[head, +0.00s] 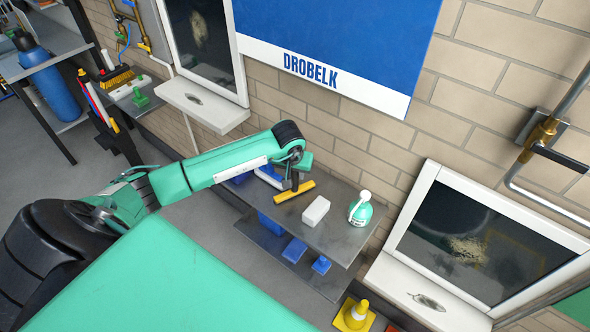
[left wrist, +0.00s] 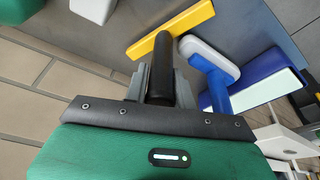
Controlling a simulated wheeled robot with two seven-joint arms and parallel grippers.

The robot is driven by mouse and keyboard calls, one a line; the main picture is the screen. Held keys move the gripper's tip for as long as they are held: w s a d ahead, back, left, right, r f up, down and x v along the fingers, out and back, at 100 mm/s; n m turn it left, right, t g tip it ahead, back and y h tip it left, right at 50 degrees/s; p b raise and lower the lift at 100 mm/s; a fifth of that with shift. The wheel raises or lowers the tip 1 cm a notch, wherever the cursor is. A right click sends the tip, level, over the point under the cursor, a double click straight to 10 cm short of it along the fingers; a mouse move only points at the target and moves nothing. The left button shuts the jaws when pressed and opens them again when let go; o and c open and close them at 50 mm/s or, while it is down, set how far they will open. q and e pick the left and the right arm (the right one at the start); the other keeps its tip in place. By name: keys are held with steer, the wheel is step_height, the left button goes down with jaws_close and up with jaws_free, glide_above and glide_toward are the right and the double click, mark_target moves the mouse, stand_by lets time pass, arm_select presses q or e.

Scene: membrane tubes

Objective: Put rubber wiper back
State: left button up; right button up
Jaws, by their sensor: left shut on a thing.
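The rubber wiper has a yellow bar (head: 295,193) and a black handle, and it shows over the grey wall shelf (head: 335,240). My left gripper (head: 293,180) reaches over the shelf from the left. In the left wrist view my left gripper (left wrist: 160,88) is shut on the black handle (left wrist: 162,65), with the yellow bar (left wrist: 172,32) beyond the fingers. I cannot tell whether the bar touches the shelf. My right gripper is not in view.
The brick wall is behind.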

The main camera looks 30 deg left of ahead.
arm_select(q)
steer(key=shift+f, duration=0.1)
steer(key=o, duration=0.9)
steer(key=shift+b+v, duration=1.55)
steer(key=shift+v, duration=4.5)
steer(key=shift+s, duration=0.1)
